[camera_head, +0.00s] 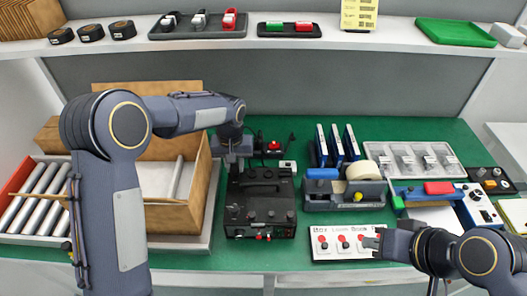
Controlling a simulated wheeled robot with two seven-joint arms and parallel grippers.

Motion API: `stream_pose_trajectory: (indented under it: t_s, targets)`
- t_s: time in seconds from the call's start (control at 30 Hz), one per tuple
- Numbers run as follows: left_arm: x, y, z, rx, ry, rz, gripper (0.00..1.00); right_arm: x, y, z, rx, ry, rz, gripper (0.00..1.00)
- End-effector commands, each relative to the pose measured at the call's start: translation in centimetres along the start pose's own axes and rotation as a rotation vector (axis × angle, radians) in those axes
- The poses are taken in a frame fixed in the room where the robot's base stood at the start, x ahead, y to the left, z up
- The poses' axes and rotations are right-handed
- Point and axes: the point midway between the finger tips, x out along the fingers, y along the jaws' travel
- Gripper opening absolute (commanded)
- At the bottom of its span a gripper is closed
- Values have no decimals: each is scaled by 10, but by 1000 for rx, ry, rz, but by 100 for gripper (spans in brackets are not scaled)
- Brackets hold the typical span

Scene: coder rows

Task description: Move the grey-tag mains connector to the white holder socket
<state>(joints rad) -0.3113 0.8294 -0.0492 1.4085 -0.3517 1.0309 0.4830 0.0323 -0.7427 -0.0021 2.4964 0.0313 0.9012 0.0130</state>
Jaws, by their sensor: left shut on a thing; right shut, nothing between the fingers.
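My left gripper (248,148) is above the back of a black box with knobs (260,215). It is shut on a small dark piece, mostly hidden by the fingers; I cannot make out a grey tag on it. A dark part with a red face (273,146) is just right of the fingertips, with a thin black cable near it. A small white block with a dark opening (288,166) stands below and right of that; I cannot tell whether it is the white holder socket. My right gripper (373,242) is shut and empty over the right end of a white panel with red knobs (345,254).
A grey organiser (345,201) with a tape roll and blue upright pieces stands right of the black box. A clear-lidded tray (412,148) is behind right. A cardboard box (180,217) and a crate of rollers (22,232) fill the left. A shelf (390,32) runs above.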

Motion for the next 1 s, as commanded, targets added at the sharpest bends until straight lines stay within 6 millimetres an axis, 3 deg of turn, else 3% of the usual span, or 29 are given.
stream_pose_trajectory:
  t_s: [0.43, 0.83, 1.0]
  targets:
    - [-25, 0, 0, 0, 0, 0, 0, -14, -7, -7, 0, 0, 0, 0]
    - [-28, 0, 0, 0, 0, 0, 0, -16, -7, -8, 0, 0, 0, 0]
    - [-48, 0, 0, 0, 0, 0, 0, -33, -15, -16, 0, 0, 0, 0]
